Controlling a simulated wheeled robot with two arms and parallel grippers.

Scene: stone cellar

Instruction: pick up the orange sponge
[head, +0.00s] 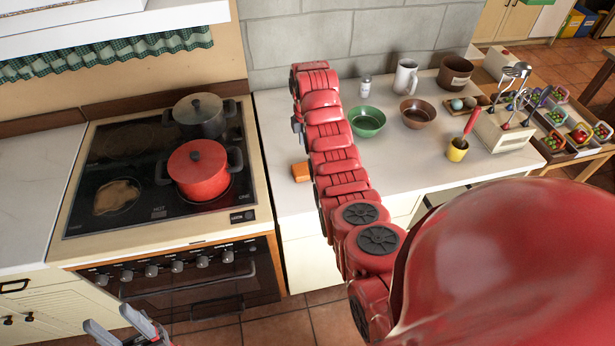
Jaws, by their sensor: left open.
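The orange sponge (301,172) is a small block on the white counter (285,205), near the counter's left edge beside the stove. Its right end is close to or partly behind my red right arm in the picture. My left gripper (111,318) shows at the bottom left, in front of and lower than the stove front. Its two grey fingers are apart with nothing between them, well away from the sponge. My right arm reaches up across the counter; I cannot make out its gripper's jaws.
The stove (150,245) left of the counter carries a red pot (198,172) and a dark pot (200,118). A green bowl (367,121), a brown bowl (417,114) and a white mug (405,77) stand right of my arm. Bare counter lies in front of the sponge.

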